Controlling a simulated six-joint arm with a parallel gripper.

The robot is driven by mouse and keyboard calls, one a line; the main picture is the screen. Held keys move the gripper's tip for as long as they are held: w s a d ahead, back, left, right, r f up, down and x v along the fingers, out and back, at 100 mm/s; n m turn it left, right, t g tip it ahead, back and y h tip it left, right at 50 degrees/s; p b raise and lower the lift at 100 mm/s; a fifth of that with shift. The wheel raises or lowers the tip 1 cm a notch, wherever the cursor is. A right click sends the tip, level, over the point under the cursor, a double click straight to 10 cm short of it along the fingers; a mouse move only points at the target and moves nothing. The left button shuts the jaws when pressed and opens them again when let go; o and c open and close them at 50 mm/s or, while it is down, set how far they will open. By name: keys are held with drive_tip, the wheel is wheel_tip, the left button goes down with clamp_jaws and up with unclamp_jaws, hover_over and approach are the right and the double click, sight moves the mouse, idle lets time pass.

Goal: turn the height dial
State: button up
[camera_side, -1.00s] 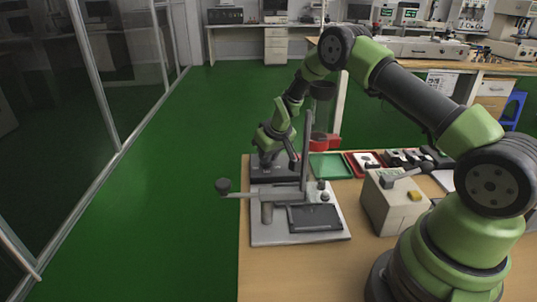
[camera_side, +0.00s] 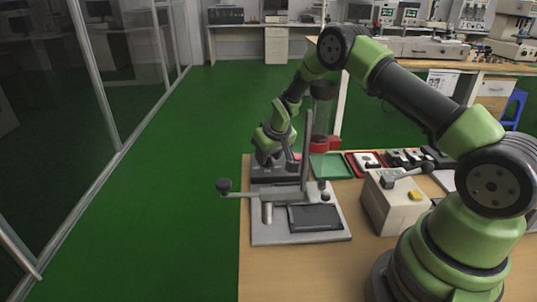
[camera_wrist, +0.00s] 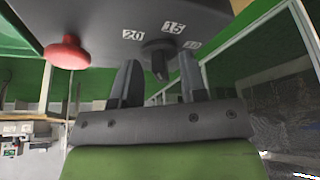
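The height dial (camera_wrist: 160,50) is a dark round knob with a raised grip, on a dark grey housing (camera_wrist: 215,18) in the wrist view. Labels reading 20 and 15 sit beside it, and a third label is partly hidden by a finger. My gripper (camera_wrist: 158,68) is open, with one finger on each side of the dial. I cannot tell whether either finger touches it. In the side view my gripper (camera_side: 268,154) is low at the back left of the bench, and the dial is not visible there.
A red knob (camera_wrist: 67,53) is left of the dial in the wrist view. In the side view, a fixture with a grey base plate (camera_side: 265,232) stands in front of my gripper. A green tray (camera_side: 330,167) and a beige box (camera_side: 392,207) are to its right.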

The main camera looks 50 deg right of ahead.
drive_tip(key=v, duration=1)
drive_tip(key=shift+s+d+f, duration=0.1)
drive_tip(key=shift+d, duration=0.05)
drive_tip(key=c, duration=0.5)
drive_tip(key=shift+s+d+f, duration=0.2)
drive_tip(key=shift+d, duration=0.05)
clamp_jaws()
drive_tip(key=n+t+y, duration=0.1)
drive_tip(key=t+y, duration=0.1)
drive_tip(key=y, duration=0.4)
approach(279, 164)
drive_tip(key=w+a+f, duration=0.2)
drive_tip(key=w, duration=0.1)
drive_tip(key=w+a+f, duration=0.1)
drive_tip(key=w+f, duration=0.1)
drive_tip(key=shift+a, duration=0.4)
